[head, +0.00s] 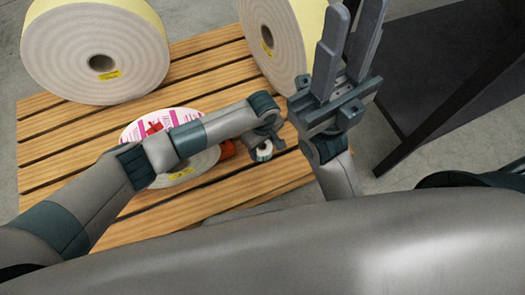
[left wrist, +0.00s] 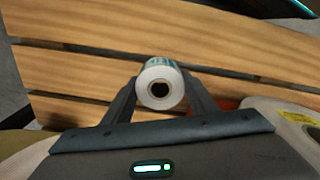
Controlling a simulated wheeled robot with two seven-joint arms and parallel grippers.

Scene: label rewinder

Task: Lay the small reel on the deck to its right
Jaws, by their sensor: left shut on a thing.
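The small reel (head: 264,151) is white with a dark core hole. In the left wrist view the small reel (left wrist: 160,86) has a teal printed side, and its end faces the camera. My left gripper (head: 268,142) is shut on it, one finger at each side. It is over the wooden slatted deck (head: 60,150); the slats also show in the left wrist view (left wrist: 80,75). I cannot tell the gap beneath the reel. My right gripper (head: 348,45) is raised, its fingers apart and empty, right of the deck.
A large pale roll (head: 95,55) stands at the back left, and another (head: 277,45) at the back right. A flat roll with a pink and white label (head: 150,127) lies partly under my left arm. An orange-red part (head: 227,149) is beside it. A dark frame (head: 440,90) stands right.

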